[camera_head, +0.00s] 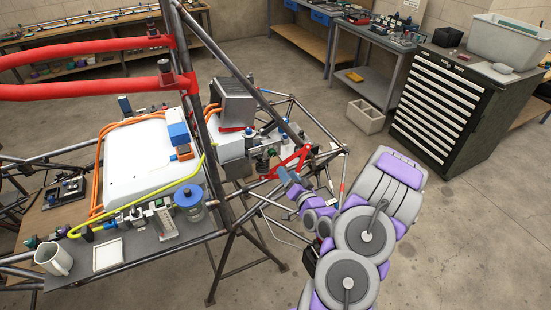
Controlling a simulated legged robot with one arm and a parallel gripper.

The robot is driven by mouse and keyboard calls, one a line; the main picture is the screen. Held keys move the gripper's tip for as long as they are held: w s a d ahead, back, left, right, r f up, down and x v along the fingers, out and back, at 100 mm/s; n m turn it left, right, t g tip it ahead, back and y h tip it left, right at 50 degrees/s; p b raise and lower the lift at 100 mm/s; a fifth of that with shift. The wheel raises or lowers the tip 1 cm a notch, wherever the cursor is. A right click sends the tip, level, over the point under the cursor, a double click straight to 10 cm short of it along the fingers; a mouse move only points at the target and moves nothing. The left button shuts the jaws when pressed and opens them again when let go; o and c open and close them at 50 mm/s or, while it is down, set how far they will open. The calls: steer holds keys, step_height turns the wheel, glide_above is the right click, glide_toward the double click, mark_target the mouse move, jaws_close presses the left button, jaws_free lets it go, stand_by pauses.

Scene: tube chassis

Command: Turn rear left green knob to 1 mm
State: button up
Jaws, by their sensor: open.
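The tube chassis (217,165) stands on the left half of the view, with red suspension arms (292,160) at its right end. My purple and grey arm reaches in from the lower right. My gripper (286,178) is at the arm's far end, just below the red suspension arms. Its jaws are open and small in this view. I cannot tell whether they touch anything. I cannot make out the rear left green knob among the small parts near the dark coil spring (263,164), and my gripper may hide part of that area.
A grey shelf on the chassis holds a white mug (53,259), a blue-topped jar (188,203) and small tools. Thick red bars (85,92) cross the upper left. A black drawer cabinet (450,110) and an empty bin (365,117) stand behind. The floor at right is clear.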

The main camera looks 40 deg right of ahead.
mark_target(273, 155)
steer(key=b+x, duration=0.1)
steer(key=x, duration=0.9)
steer(key=shift+w+d, duration=0.1)
steer(key=shift+w, duration=0.2)
steer(key=shift+c, duration=0.5)
steer(key=c, duration=1)
steer(key=shift+o, duration=0.2)
steer(key=shift+n, duration=0.4)
steer(key=n, duration=0.3)
steer(key=shift+p, duration=0.4)
steer(key=n, duration=0.2)
steer(key=shift+f+n, duration=0.15)
steer(key=shift+n, duration=0.15)
steer(key=n+b, duration=0.1)
steer(key=n, duration=0.4)
steer(key=shift+b, duration=0.3)
steer(key=shift+n, duration=0.3)
